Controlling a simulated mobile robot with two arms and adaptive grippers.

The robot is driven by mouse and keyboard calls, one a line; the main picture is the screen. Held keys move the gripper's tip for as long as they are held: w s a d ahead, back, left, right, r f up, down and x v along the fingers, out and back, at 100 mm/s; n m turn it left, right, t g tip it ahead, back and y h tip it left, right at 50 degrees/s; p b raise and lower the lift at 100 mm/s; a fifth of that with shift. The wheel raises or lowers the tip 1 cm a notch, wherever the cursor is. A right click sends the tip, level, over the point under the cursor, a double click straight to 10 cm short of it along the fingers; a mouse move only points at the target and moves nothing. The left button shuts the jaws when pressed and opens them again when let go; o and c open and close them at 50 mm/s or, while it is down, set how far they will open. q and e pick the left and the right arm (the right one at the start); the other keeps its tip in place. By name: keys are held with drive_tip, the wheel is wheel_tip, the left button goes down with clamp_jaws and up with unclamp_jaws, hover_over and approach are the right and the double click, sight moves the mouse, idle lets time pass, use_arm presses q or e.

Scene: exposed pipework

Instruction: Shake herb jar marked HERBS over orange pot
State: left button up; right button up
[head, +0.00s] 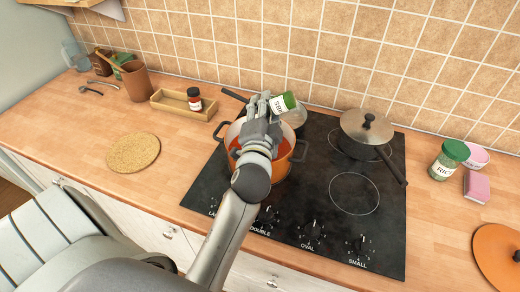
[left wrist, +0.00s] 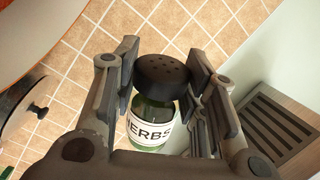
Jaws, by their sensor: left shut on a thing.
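The herb jar (head: 283,103) has green glass, a white label and a dark perforated cap. In the left wrist view the jar (left wrist: 152,125) shows its HERBS label and sits between the fingers. My left gripper (head: 262,112) is shut on it and holds it above the orange pot (head: 287,165). The jar is tipped over to its side, with its cap toward the left in the head view. The pot stands on the hob with reddish-orange contents (head: 235,148). My arm and gripper hide much of the pot and the cap side of the jar. My right gripper is not in view.
A lidded pan (head: 366,127) stands on the black hob (head: 300,212) to the right. A rice jar (head: 449,160) and pink sponge (head: 477,187) are further right. A wooden tray (head: 176,106) with a small jar (head: 194,98) and a round mat (head: 132,153) lie left.

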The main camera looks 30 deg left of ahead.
use_arm(q)
wheel_tip(320, 180, up, 3)
drive_tip(key=shift+f+p, duration=0.1)
drive_tip(key=shift+p, duration=0.8)
wheel_tip(320, 180, down, 5)
drive_tip(key=b, duration=0.3)
drive_tip(key=shift+r+b, duration=0.2)
drive_tip(key=shift+b, duration=0.15)
wheel_tip(320, 180, up, 4)
drive_tip(key=p, duration=0.4)
drive_tip(key=shift+r+p, duration=0.25)
drive_tip(key=shift+p, duration=0.1)
wheel_tip(320, 180, down, 4)
drive_tip(key=b, duration=0.3)
drive_tip(key=shift+f+b, duration=0.25)
drive_tip(key=shift+b, duration=0.05)
drive_tip(key=shift+r, duration=0.2)
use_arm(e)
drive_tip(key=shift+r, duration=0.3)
